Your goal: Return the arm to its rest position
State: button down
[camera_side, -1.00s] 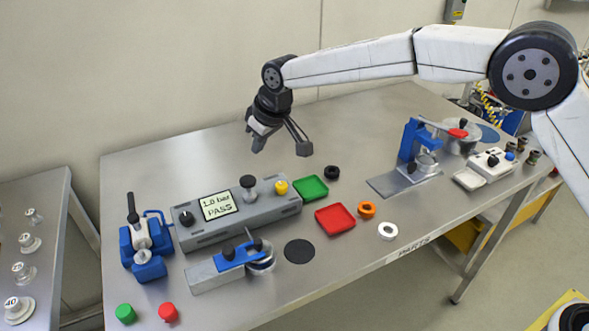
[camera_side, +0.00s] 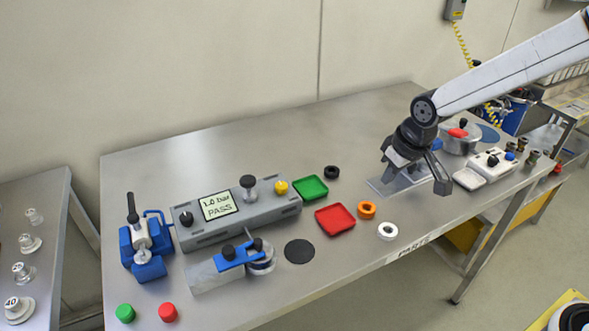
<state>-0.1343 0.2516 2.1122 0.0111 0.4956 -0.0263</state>
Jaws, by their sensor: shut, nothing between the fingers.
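My gripper (camera_side: 415,182) is at the right part of the steel table, angled downward, shut and empty. It hangs in front of a blue clamp fixture (camera_side: 437,144) on a grey base plate and hides most of it. My white arm reaches in from the upper right. No object is held.
A white box (camera_side: 487,167) stands right of my gripper. The back left is clear.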

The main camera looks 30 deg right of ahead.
jog(key=s+d+f+m, duration=0.1)
jog(key=s+d, duration=0.1)
jog(key=s, duration=0.4)
jog(key=s+d+f, duration=0.2)
jog(key=s+d, duration=0.1)
jog(key=s, duration=0.4)
jog(key=shift+d+m+g+h, duration=0.3)
jog(key=shift+d+m, duration=0.05)
jog(key=shift+m, duration=0.05)
jog(key=shift+f, duration=0.1)
dwell(0.6)
